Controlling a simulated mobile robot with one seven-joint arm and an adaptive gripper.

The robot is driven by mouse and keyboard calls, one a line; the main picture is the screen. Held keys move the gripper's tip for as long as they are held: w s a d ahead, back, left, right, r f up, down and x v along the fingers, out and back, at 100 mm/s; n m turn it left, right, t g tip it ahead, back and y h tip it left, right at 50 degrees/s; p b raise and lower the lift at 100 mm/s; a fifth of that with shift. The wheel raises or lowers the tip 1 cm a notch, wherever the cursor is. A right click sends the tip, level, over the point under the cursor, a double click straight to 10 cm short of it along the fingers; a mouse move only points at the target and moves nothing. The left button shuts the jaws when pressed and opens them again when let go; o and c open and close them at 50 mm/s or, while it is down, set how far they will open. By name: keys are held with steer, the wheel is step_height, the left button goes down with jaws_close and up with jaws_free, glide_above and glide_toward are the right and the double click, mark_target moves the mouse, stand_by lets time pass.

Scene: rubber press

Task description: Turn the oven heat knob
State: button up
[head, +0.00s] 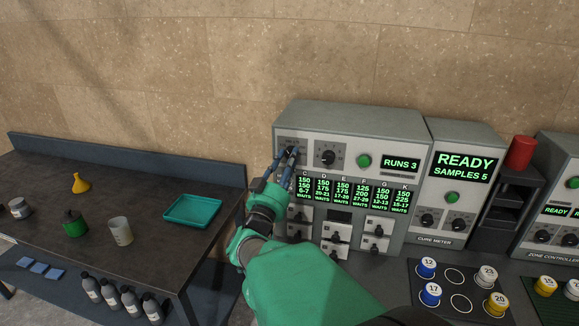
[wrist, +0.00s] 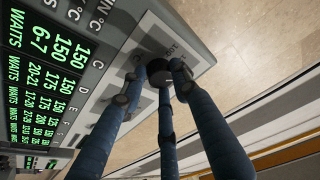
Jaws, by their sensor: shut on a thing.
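A grey machine panel (head: 350,125) with knobs stands on the right bench in the head view. My gripper (head: 287,156) reaches the upper-left dial of this panel, with its dark blue fingers pointing up and away. In the wrist view, a round black knob (wrist: 158,70) sits between my fingertips (wrist: 161,78), which are shut on it. The knob's pointer angle and most of its label are hidden, so I cannot read its setting. A second dark knob (head: 327,157) with a dial scale is just right of it.
A green button (head: 364,161) and a "RUNS 3" display (head: 401,164) are further right on the panel. Several switches (head: 335,238) sit below the green readouts. A teal tray (head: 193,209) lies on the left table. Numbered jars (head: 431,293) stand at front right.

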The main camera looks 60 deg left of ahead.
steer(key=shift+s+a+r+m+t+h, duration=0.1)
steer(key=shift+r+m+t+h, duration=0.15)
steer(key=shift+m, duration=0.75)
steer(key=shift+s+a+r+m+t+h, duration=0.15)
steer(key=shift+r+m+h, duration=0.15)
steer(key=shift+m, duration=0.7)
steer(key=shift+w+d, duration=0.1)
steer(key=shift+w, duration=0.05)
steer(key=o, duration=1.1)
steer(key=shift+f, duration=0.3)
steer(key=shift+w+d+f+n, duration=0.1)
steer(key=shift+n, duration=0.2)
